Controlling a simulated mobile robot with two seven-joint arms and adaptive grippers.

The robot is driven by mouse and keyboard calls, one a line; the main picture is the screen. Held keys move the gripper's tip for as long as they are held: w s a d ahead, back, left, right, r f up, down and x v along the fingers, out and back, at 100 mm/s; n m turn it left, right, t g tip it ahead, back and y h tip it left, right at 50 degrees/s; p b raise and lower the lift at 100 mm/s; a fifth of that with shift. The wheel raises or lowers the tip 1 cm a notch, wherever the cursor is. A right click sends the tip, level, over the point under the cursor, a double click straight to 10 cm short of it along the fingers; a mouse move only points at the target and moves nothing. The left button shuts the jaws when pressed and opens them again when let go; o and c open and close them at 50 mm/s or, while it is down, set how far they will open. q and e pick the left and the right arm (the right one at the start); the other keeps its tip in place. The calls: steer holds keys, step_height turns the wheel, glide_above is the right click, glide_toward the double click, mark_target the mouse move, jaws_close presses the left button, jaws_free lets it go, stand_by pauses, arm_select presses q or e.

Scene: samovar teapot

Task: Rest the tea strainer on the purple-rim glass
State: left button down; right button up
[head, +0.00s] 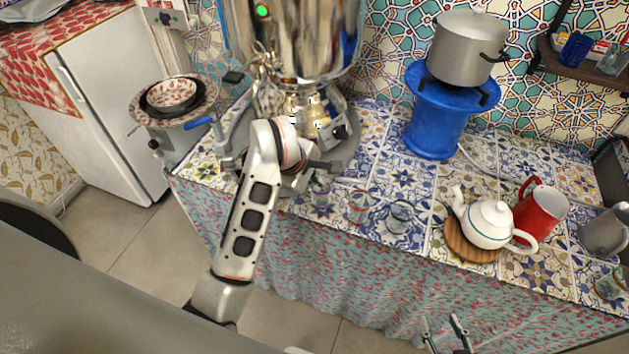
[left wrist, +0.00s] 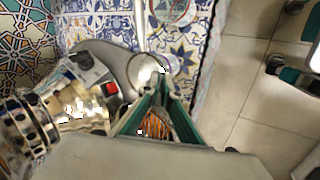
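The purple-rim glass (head: 320,188) stands near the counter's front edge, leftmost of a row of glasses. My left gripper (left wrist: 164,88) is above the area beside the tray; its teal fingers come together at the tips. A small shiny metal piece, apparently the tea strainer (left wrist: 148,70), shows at these tips. Whether it touches the glass rim I cannot tell. In the head view my left arm covers most of this gripper and the strainer. My right gripper (head: 447,333) is at the bottom edge, its two fingers apart and empty, away from the counter.
The samovar (head: 300,35) stands on a grey tray (head: 345,152) close to the left gripper. A red-rim glass (head: 360,206) and another glass (head: 400,216) stand to the right. Further right are a white teapot (head: 488,222) and a red pitcher (head: 540,213).

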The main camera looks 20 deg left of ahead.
arm_select(q)
steer(key=shift+f+b, duration=0.35)
steer(key=shift+f, duration=0.25)
stand_by(0.4)
steer(key=shift+s+f, duration=0.2)
steer(key=shift+f, duration=0.25)
stand_by(0.6)
steer(key=c, duration=2.2)
jaws_free()
steer(key=shift+w, duration=0.15)
steer(key=shift+v, duration=6)
